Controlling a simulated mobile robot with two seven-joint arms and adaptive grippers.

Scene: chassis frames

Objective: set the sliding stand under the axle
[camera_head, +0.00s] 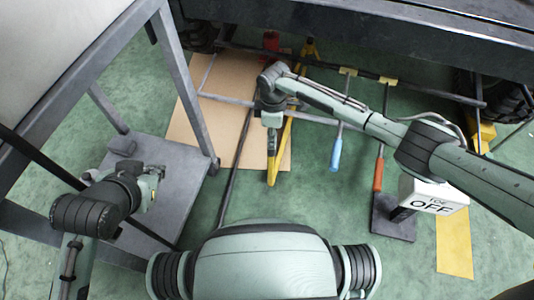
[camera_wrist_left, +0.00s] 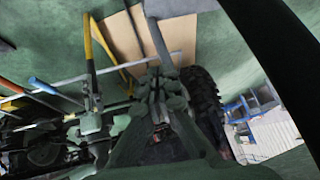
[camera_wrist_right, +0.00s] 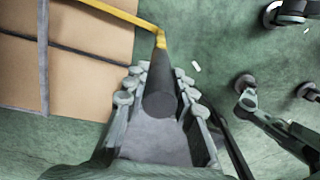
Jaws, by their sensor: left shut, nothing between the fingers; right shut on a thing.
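A yellow bar (camera_head: 285,145) runs from a yellow stand-like part (camera_head: 309,52) under the chassis toward me and ends in a dark grip (camera_wrist_right: 158,95). My right gripper (camera_head: 271,143) is shut around this grip. The bar also shows in the left wrist view (camera_wrist_left: 91,80). Whether it belongs to the sliding stand I cannot tell for sure. A long dark bar (camera_head: 430,91), probably the axle, crosses low under the chassis. The stand's contact with it is unclear. My left gripper (camera_head: 152,187) is shut and empty at the lower left, over the grey platform.
A cardboard sheet (camera_head: 222,85) lies on the green floor. Blue (camera_head: 336,152) and orange (camera_head: 379,172) handles hang toward me. A white OFF block (camera_head: 435,196) and a yellow plate (camera_head: 455,240) are at right. A grey metal frame (camera_head: 185,85) stands left. The dark chassis beam (camera_head: 400,30) overhangs the back.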

